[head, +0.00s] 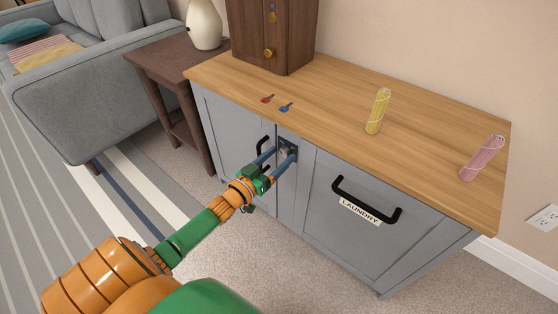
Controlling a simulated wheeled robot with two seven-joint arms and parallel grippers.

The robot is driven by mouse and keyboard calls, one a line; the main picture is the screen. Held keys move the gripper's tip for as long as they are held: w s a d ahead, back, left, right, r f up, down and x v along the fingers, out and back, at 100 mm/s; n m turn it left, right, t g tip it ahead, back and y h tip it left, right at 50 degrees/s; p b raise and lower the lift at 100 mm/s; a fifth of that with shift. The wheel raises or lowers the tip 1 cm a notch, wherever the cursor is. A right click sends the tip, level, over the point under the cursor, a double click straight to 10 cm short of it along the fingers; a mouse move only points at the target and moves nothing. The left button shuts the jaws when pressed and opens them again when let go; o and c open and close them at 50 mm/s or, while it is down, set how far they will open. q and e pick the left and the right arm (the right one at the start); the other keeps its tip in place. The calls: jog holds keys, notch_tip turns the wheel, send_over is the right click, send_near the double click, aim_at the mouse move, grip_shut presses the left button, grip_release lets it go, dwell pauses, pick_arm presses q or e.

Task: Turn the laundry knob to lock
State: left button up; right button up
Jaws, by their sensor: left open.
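A dark square plate with a small grey knob (285,151) sits on the narrow grey panel between the left door and the laundry front. The laundry front (340,240) has a black bar handle and a white label reading "LAUNDRY". My left gripper (281,156) is open, its two blue fingers reaching to the plate, one on each side of the knob. I cannot tell whether the fingers touch the knob. The fingers partly hide the knob and plate, so its setting cannot be read. My right gripper is not in view.
The wooden counter top (330,105) holds a red tag (267,98), a blue tag (286,107), a yellow cylinder (378,111), a pink cylinder (482,158) and a dark wooden box (274,35). A black door handle (262,152) is close beside my fingers. A side table (160,58) stands left.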

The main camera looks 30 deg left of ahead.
pick_arm(q)
grip_shut()
